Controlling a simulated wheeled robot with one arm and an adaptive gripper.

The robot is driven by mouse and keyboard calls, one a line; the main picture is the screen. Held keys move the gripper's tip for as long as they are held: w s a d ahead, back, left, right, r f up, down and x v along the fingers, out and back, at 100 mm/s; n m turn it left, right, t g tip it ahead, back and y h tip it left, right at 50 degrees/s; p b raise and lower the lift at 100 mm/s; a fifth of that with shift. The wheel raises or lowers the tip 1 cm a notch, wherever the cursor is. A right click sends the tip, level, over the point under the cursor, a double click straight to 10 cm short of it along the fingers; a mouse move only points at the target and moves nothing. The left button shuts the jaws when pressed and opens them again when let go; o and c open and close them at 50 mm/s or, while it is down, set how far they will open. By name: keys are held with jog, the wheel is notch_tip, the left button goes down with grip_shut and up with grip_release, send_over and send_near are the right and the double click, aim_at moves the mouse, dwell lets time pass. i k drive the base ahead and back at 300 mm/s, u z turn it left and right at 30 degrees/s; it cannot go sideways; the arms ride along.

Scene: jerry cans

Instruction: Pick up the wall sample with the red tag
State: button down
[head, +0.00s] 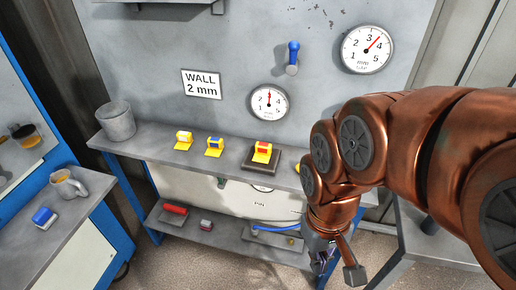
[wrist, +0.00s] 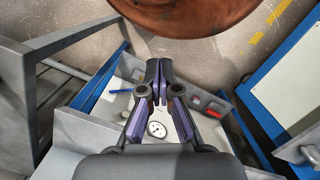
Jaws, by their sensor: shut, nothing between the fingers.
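Three yellow wall samples stand in a row on the grey shelf (head: 225,163). The sample with the red tag (head: 263,151) is the rightmost and sits on a dark square block. The sample with the blue tag (head: 215,147) is in the middle, and the one with a whitish tag (head: 184,141) is at the left. My gripper (head: 324,266) hangs low at the right, in front of the shelf and apart from the samples. In the wrist view my gripper (wrist: 156,80) has its fingers together with nothing between them. No sample is clearly visible in that view.
A grey bucket (head: 117,121) stands at the shelf's left end. A lower shelf (head: 225,237) holds a red item (head: 174,209) and a blue hose (head: 275,229). A side table at left holds a mug (head: 68,185). A dial gauge (head: 268,102) hangs behind the samples.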

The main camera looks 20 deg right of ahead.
aim_at(263, 150)
jog(key=u, duration=2.05)
jog(key=k, duration=0.9)
jog(key=z, duration=0.8)
